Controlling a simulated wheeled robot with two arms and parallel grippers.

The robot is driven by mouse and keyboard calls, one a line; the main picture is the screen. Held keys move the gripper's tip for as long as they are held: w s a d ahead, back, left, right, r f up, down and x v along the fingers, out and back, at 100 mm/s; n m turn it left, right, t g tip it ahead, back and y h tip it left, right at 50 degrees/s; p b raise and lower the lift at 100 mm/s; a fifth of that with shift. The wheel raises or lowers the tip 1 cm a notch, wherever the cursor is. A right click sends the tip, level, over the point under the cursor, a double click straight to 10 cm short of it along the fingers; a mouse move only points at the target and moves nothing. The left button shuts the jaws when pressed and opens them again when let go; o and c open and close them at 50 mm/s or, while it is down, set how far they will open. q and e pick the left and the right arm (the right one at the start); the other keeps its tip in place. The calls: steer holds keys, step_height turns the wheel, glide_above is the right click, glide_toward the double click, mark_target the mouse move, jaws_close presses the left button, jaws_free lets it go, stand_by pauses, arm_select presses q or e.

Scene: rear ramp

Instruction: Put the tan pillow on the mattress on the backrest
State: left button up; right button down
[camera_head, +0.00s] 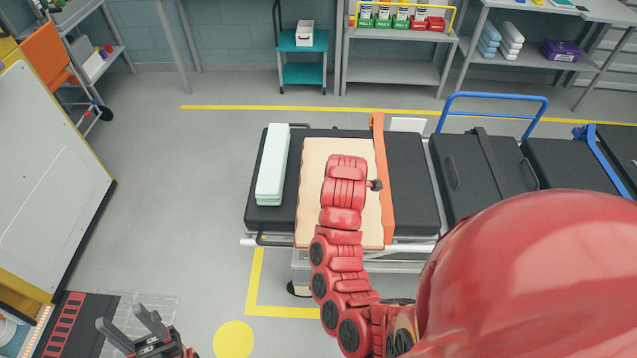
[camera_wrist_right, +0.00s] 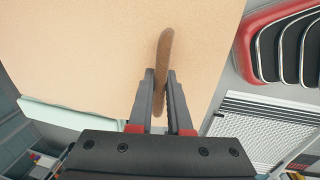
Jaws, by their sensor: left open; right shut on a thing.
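The tan pillow (camera_head: 311,185), a flat pale slab with wavy long edges, is over the middle of the dark mattress (camera_head: 410,175); I cannot tell whether it touches it. My red right arm covers much of the pillow in the head view. In the right wrist view, the pillow (camera_wrist_right: 80,50) fills the upper left. My right gripper (camera_wrist_right: 160,76) is shut on a narrow brown strip on the pillow's face. My left gripper (camera_head: 122,315) is open and empty at the lower left, away from the mattress. I cannot make out a separate raised backrest.
A pale green folded pad (camera_head: 271,168) lies on the mattress left of the pillow. An orange bar (camera_head: 382,165) runs along the pillow's right side. Black padded sections with a blue rail (camera_head: 497,96) stand right. Shelves (camera_head: 398,70) and a teal cart (camera_head: 303,73) line the wall.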

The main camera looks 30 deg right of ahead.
steer(key=shift+w+d+f, duration=0.15)
steer(key=shift+w, duration=0.2)
steer(key=w+d+b, duration=0.1)
steer(key=w+b, duration=0.2)
steer(key=w+d+f+b, duration=0.1)
steer(key=w+d+b, duration=0.1)
steer(key=w, duration=0.1)
steer(key=w+d+b, duration=0.2)
steer(key=b, duration=0.1)
steer(key=shift+w+d+f+b, duration=0.1)
steer(key=shift+w+f+b, duration=0.25)
steer(key=shift+w, duration=0.05)
steer(key=w, duration=0.1)
steer(key=w+d, duration=0.2)
steer(key=shift+w+d+r+p, duration=0.1)
steer(key=shift+w+r+p, duration=0.2)
steer(key=shift+r+p, duration=0.1)
steer(key=shift+w+d+f, duration=0.2)
steer(key=shift+w+d, duration=0.05)
steer(key=shift+w, duration=0.2)
steer(key=shift+f+p, duration=0.8)
steer(key=shift+f, duration=0.95)
steer(key=c, duration=0.9)
jaws_free()
steer(key=shift+o, duration=0.3)
